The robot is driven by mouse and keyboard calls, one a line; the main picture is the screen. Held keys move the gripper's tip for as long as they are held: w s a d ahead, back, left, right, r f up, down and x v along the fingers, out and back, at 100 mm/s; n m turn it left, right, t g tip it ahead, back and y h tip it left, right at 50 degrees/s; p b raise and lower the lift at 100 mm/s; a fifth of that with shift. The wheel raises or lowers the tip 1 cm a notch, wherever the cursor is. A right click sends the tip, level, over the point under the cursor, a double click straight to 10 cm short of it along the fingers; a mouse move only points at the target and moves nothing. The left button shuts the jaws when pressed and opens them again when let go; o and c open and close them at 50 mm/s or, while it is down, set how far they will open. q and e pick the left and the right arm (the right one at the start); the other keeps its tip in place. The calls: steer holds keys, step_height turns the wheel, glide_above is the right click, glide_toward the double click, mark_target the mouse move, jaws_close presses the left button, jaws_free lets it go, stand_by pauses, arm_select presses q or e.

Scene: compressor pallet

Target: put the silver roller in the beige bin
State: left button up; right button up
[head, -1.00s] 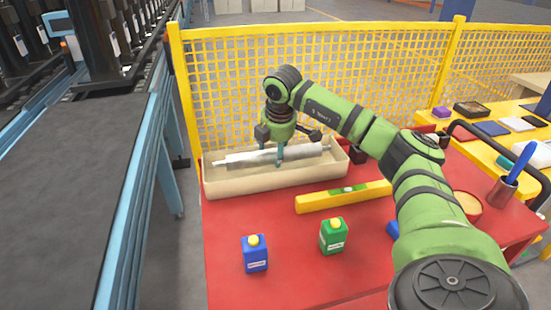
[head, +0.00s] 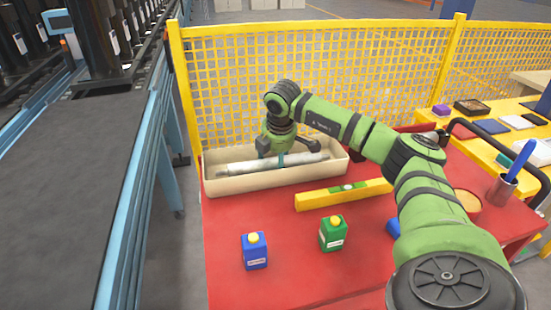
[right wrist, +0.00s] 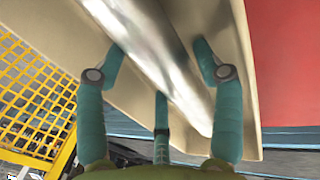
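The silver roller (head: 250,164) lies lengthwise inside the beige bin (head: 270,180), low between its walls, at the back left of the red table. My right gripper (head: 283,162) reaches down into the bin over the roller's middle. In the right wrist view, the roller (right wrist: 160,55) runs diagonally between the teal fingers of my right gripper (right wrist: 157,50). The fingers are spread around it, with a gap visible at the right finger; the left fingertip looks close to the roller. My left gripper is not in view.
A yellow level (head: 330,197) lies in front of the bin. A blue bottle (head: 254,252) and a green bottle (head: 332,234) stand nearer on the red table (head: 300,280). A yellow mesh fence (head: 300,70) rises behind the bin.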

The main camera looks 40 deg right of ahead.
steer(key=shift+r, duration=0.1)
steer(key=shift+r, duration=0.25)
steer(key=v, duration=1.1)
steer(key=shift+r, duration=0.25)
